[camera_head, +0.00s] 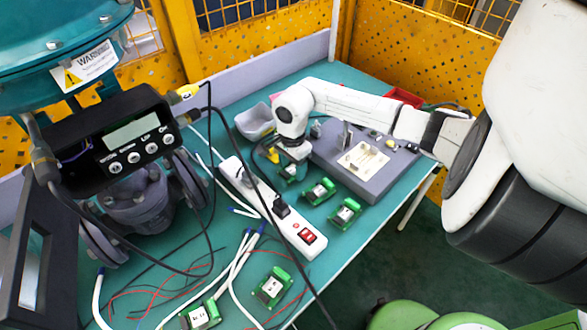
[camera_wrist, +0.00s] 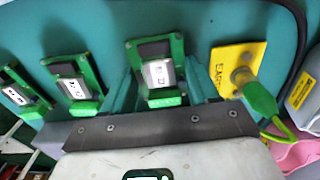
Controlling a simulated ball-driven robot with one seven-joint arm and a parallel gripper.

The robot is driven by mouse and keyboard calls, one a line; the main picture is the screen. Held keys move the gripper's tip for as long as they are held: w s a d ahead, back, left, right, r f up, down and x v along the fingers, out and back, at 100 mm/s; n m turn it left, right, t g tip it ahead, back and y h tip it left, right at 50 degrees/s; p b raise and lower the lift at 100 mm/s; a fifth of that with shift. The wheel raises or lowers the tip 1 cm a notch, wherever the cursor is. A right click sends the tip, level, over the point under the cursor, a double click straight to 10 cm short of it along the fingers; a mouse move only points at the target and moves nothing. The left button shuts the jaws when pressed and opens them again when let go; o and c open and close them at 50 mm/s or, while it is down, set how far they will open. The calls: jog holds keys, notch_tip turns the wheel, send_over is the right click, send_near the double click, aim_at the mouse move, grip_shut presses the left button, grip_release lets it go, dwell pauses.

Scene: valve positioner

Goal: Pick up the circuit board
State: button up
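Several green circuit boards lie on the teal table. One circuit board (camera_wrist: 158,70) is centred ahead of my gripper in the wrist view, with a finger on either side of its lower part. In the head view this board (camera_head: 290,171) is partly hidden under my gripper (camera_head: 293,155). The fingers of my gripper (camera_wrist: 163,88) stand apart, and I see no clear contact with the board. Two more boards, a middle one (camera_head: 320,191) and a nearer one (camera_head: 345,213), lie in a row beside it. Others lie at the front, one at right (camera_head: 272,287) and one at left (camera_head: 200,316).
A yellow earth tag (camera_wrist: 238,66) with a green-ended lead lies right beside the board in the wrist view. A white power strip (camera_head: 290,228) with a black cable, a grey box (camera_head: 370,178), a grey bin (camera_head: 258,122) and the valve positioner (camera_head: 128,140) surround it.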

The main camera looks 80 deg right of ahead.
jog(key=c, duration=0.6)
jog(key=shift+o, duration=0.2)
jog(key=shift+r, duration=0.1)
